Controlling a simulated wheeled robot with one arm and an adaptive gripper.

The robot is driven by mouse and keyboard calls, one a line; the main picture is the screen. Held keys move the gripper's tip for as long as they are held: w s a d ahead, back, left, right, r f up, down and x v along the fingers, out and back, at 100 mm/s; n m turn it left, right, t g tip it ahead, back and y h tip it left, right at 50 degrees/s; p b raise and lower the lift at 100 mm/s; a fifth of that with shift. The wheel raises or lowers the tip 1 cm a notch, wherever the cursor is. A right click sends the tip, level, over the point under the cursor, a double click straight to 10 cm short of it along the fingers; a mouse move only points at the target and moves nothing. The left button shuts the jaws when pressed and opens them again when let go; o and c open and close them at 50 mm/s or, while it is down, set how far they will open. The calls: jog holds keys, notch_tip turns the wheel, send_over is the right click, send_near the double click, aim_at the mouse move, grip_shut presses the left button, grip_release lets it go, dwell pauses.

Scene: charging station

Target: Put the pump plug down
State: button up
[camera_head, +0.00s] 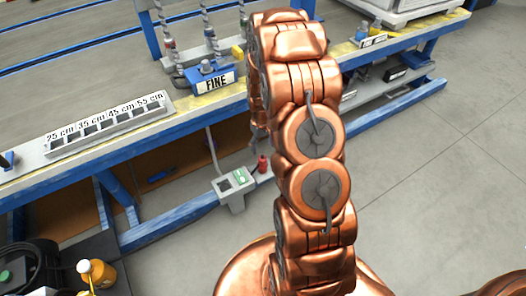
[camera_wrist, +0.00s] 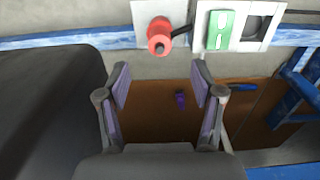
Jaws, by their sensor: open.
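My gripper (camera_wrist: 158,82) is open in the wrist view, with nothing between its fingers. A red plug-like piece (camera_wrist: 159,34) with a dark stem sits at a pale plate just beyond the fingertips, apart from them. I take it to be the pump plug. It also shows small and red in the head view (camera_head: 262,164), beside a grey box (camera_head: 235,187) with a green panel (camera_wrist: 221,29). The box has a dark opening (camera_wrist: 258,27) next to the panel. In the head view my copper arm hides most of the gripper.
A blue-framed workbench (camera_head: 180,140) runs across the head view, carrying a slotted length tray (camera_head: 110,124) and a blue holder marked FINE (camera_head: 210,78). A yellow-orange bottle (camera_head: 97,272) stands lower left. Grey floor (camera_head: 440,180) at right is clear. A small purple object (camera_wrist: 181,98) lies beyond the fingers.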

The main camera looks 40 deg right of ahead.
jog(key=shift+a+r, duration=0.15)
jog(key=shift+r, duration=0.35)
jog(key=s+a+r+g, duration=0.3)
jog(key=s+a+r, duration=1.5)
jog(key=s+r, duration=0.25)
jog(key=s+a+r, duration=0.1)
jog(key=s+r, duration=0.1)
jog(key=s, duration=0.3)
jog(key=s+a+r+n, duration=0.1)
jog(key=s+a+r, duration=0.1)
jog(key=s, duration=0.4)
jog(key=shift+s+g, duration=0.3)
jog(key=shift+g, duration=0.1)
jog(key=shift+r, duration=0.1)
notch_tip(320, 180, up, 34)
jog(key=w+t+p, duration=0.1)
jog(key=t+p, duration=0.1)
jog(key=p, duration=3)
jog(key=shift+w+d, duration=0.2)
jog(key=shift+w, duration=0.1)
